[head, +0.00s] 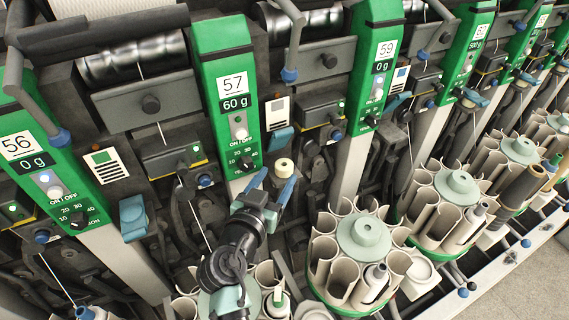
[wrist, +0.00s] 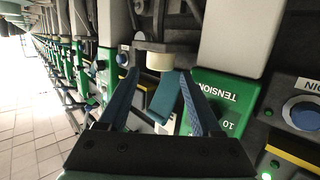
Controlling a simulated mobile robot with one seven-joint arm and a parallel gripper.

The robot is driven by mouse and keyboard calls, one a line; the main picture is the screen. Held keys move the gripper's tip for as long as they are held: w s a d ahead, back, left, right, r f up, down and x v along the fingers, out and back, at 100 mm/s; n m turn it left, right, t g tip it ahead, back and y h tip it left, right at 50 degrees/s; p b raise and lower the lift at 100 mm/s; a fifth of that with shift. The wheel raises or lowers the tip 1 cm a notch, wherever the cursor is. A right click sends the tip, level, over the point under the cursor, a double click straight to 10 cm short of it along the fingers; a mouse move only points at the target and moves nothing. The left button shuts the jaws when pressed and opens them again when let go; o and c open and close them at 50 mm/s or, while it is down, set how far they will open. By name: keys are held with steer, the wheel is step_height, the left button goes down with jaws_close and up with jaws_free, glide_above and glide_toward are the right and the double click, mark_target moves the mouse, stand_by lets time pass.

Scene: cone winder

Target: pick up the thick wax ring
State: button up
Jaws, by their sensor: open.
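The thick wax ring (head: 284,167) is a short cream cylinder on the front of winding unit 57, below and to the right of the green panel. In the wrist view the wax ring (wrist: 160,61) sits under a dark grey part, in line with the gap between my fingertips. My gripper (head: 272,182) has blue fingers and is open and empty. In the wrist view my gripper (wrist: 156,76) has its fingertips just short of the ring, one to each side. I cannot tell whether either finger touches it.
Green panels 56 (head: 22,148), 57 (head: 233,88) and 59 (head: 383,55) stand along the machine. Round bobbin magazines (head: 364,238) stand in front, one close to my arm. A blue lever (wrist: 163,100) shows between my fingers. Tiled floor (head: 535,275) lies clear at the lower right.

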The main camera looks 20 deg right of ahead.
mark_target(283, 166)
steer(key=shift+w+d, duration=0.4)
steer(key=shift+w, duration=0.15)
steer(key=shift+p+x, duration=0.55)
steer(key=shift+x, duration=1.7)
jaws_close()
